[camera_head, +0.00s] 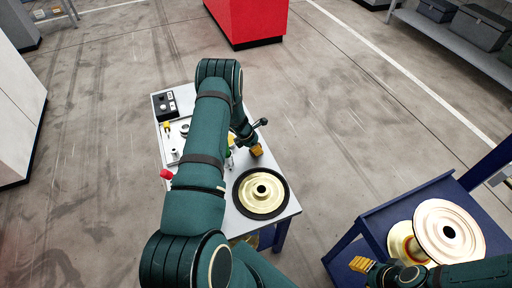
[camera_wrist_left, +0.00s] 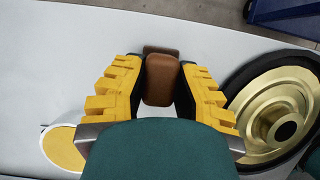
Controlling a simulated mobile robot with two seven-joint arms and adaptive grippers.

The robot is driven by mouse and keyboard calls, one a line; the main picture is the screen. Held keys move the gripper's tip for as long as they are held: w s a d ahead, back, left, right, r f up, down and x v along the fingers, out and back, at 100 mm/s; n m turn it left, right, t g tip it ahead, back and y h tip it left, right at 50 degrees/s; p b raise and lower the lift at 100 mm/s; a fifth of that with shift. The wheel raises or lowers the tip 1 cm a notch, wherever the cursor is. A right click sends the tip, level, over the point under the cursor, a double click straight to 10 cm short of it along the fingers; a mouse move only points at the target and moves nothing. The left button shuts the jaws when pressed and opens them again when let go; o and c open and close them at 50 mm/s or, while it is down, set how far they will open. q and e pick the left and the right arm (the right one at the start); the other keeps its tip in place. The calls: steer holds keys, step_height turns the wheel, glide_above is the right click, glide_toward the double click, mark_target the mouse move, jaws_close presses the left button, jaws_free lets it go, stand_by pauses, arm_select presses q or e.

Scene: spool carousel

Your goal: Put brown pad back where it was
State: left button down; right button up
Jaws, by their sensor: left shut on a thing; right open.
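The brown pad (camera_wrist_left: 162,80) is between the yellow ribbed fingers of my left gripper (camera_wrist_left: 161,88) in the left wrist view. The gripper is shut on it, over the pale tabletop; I cannot tell whether the pad touches the table. In the head view my left gripper (camera_head: 256,151) is at the table's right side, just beyond the gold disc, and the pad cannot be made out there. My right gripper (camera_head: 362,264) is at the bottom right beside the blue stand, open, with only its yellow finger part showing clearly.
A gold disc with a black rim (camera_head: 260,190) lies on the white table (camera_head: 284,212), close right of the left gripper in the wrist view. A gold spool (camera_head: 430,218) sits on the blue stand (camera_head: 378,218). A black control box (camera_head: 165,105) is at the table's far left corner.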

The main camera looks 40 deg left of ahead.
arm_select(q)
steer(key=shift+f, duration=0.25)
steer(key=c, duration=0.9)
jaws_free()
steer(key=shift+o, duration=0.2)
steer(key=shift+r, duration=0.1)
